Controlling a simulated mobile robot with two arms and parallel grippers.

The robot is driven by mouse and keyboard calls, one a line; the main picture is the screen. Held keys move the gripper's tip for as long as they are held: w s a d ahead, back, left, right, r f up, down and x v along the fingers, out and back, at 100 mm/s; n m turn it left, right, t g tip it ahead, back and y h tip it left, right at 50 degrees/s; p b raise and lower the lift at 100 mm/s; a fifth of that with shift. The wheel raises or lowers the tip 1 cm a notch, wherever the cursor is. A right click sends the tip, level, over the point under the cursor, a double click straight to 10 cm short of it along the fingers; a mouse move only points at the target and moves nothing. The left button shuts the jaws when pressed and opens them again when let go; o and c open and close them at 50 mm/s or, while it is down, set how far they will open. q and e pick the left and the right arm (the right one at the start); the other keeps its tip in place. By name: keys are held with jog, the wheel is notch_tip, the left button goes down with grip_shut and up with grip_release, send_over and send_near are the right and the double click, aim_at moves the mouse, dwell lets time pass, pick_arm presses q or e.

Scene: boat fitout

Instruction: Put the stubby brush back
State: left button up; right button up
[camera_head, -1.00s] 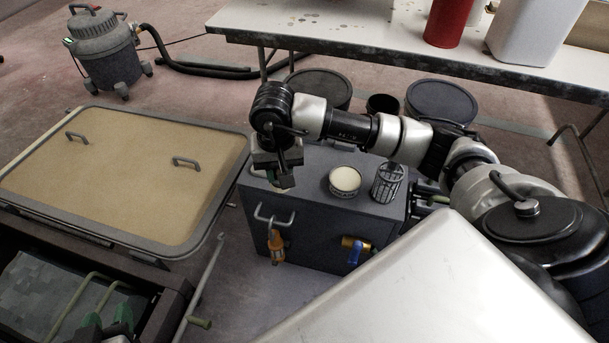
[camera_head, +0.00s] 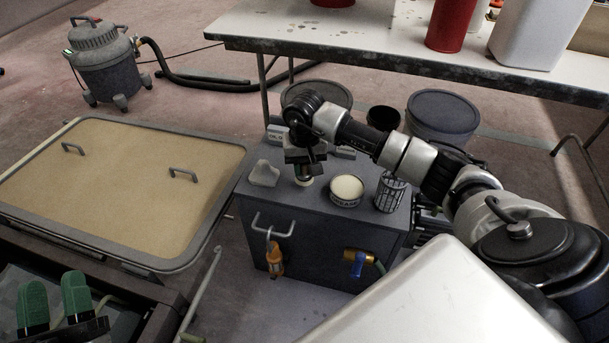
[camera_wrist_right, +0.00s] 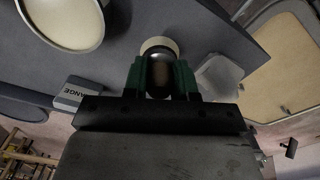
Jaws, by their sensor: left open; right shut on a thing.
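My right gripper (camera_head: 304,172) is shut on the stubby brush, just above the top of the dark grey cabinet (camera_head: 325,215). In the right wrist view, the brush (camera_wrist_right: 160,72) is a short dark cylinder with a pale cream end, between the green fingers. In the head view only its pale end (camera_head: 303,182) shows under the gripper. I cannot tell whether it touches the cabinet top. A wire mesh cup (camera_head: 390,193) and a tin with cream contents (camera_head: 346,189) stand to the right of the gripper. My left gripper (camera_head: 54,304) is open and empty at the lower left.
A pale grey scooped piece (camera_head: 264,173) lies left of the right gripper; it also shows in the right wrist view (camera_wrist_right: 218,77). A small lettered box (camera_wrist_right: 77,95) is near. An orange-handled tool (camera_head: 274,259) hangs from the cabinet handle. The table (camera_head: 380,55) stands behind.

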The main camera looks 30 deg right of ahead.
aim_at(304, 172)
notch_tip(304, 172, down, 2)
jog(key=shift+f+b, duration=0.2)
jog(key=shift+b, duration=0.1)
pick_arm(q)
jog(key=r+t, duration=0.1)
jog(key=s+r+t, duration=0.1)
jog(key=shift+s+r+t+h, duration=0.15)
jog(key=shift+s+t+h, duration=0.1)
jog(key=shift+t+h, duration=0.05)
pick_arm(e)
jog(key=shift+f, duration=0.2)
jog(key=shift+f, duration=0.15)
jog(key=o, duration=0.8)
pick_arm(q)
jog(key=shift+s+r+t, duration=0.2)
jog(key=shift+t, duration=0.1)
